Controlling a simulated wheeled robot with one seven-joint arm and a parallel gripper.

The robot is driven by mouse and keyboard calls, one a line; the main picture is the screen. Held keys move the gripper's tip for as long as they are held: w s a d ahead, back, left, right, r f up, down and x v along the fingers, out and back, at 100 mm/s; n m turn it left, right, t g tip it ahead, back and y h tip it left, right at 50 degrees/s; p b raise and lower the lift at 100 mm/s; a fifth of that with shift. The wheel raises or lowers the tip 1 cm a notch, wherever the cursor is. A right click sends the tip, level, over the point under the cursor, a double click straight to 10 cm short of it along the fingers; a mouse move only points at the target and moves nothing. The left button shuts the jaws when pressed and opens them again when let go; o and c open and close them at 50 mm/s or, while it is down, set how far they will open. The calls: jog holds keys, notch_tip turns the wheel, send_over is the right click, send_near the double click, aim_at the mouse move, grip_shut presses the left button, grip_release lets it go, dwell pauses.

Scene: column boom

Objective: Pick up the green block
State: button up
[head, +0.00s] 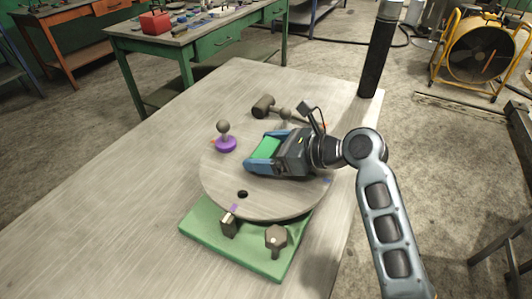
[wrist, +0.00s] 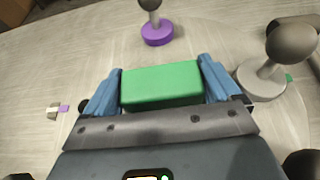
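The green block (head: 266,148) is between the blue fingers of my gripper (head: 264,152), over the round grey disc (head: 222,184). In the wrist view the block (wrist: 161,84) fills the gap between the two fingertips (wrist: 160,88), and both fingers touch its ends. My gripper is shut on it. The block's near side is partly hidden by the gripper's body. I cannot tell whether the block is clear of the disc.
A purple-based knob (head: 226,144) stands left of the block on the disc. A grey knob (wrist: 262,80) stands close to the right finger. A dark-headed piece (head: 263,106) lies behind. A green plate (head: 205,226) with dark posts lies below the disc. The table's left is clear.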

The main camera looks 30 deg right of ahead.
aim_at(266, 148)
jog(key=c, duration=0.4)
jog(key=shift+r, duration=0.1)
jog(key=shift+c, duration=0.2)
jog(key=shift+r, duration=0.4)
notch_tip(266, 148, up, 4)
jog(key=shift+f, duration=0.15)
jog(key=s+d+r, duration=0.4)
jog(key=d+r, duration=0.2)
jog(key=d, duration=0.4)
jog(key=shift+s+d+r, duration=0.25)
jog(key=shift+s+d, duration=0.1)
jog(key=shift+d, duration=0.05)
